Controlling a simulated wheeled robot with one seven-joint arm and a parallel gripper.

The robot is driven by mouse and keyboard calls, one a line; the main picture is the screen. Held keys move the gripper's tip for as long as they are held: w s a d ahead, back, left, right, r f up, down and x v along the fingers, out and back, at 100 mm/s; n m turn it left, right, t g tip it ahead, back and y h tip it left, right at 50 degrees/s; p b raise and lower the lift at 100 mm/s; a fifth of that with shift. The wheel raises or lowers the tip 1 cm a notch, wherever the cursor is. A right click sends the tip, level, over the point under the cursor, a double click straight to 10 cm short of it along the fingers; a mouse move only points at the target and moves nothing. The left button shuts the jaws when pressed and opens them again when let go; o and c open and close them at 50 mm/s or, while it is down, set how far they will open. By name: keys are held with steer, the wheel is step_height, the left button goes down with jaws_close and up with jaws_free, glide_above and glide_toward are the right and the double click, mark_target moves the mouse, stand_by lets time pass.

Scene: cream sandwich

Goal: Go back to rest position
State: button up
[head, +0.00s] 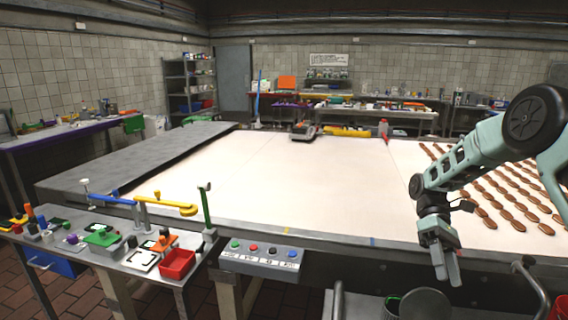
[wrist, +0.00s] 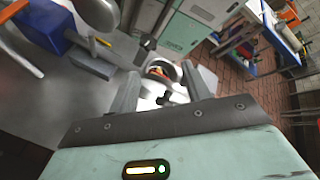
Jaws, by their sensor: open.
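My gripper (head: 448,277) hangs at the end of my arm on the right of the head view, with its fingers pointing down. It is in front of the near edge of the white conveyor table (head: 300,190). In the wrist view, my gripper (wrist: 163,82) has its two grey fingers apart, and I see nothing held between them. Beyond the fingers is a round whitish thing with some orange and dark parts inside, too blurred to name. Rows of brown oval biscuits (head: 485,212) lie on the right of the table, partly hidden by my arm.
A grey button box (head: 262,257) is at the table's front edge. A small side table with a red bin (head: 177,263) stands at the left. A dark round container (head: 418,303) is below my gripper. The table's middle is clear.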

steer(key=s+a+r+t+h, duration=0.2)
steer(key=s+a+r+t, duration=0.15)
steer(key=a, duration=0.75)
steer(key=s+a+r+t, duration=0.2)
steer(key=s+a+t, duration=0.2)
steer(key=s, duration=0.6)
steer(key=s+a+r+n+t, duration=0.1)
steer(key=s+a+t, duration=0.3)
steer(key=s+a, duration=0.3)
steer(key=s, duration=0.3)
steer(key=shift+a+r+n+y, duration=0.3)
steer(key=shift+r, duration=0.05)
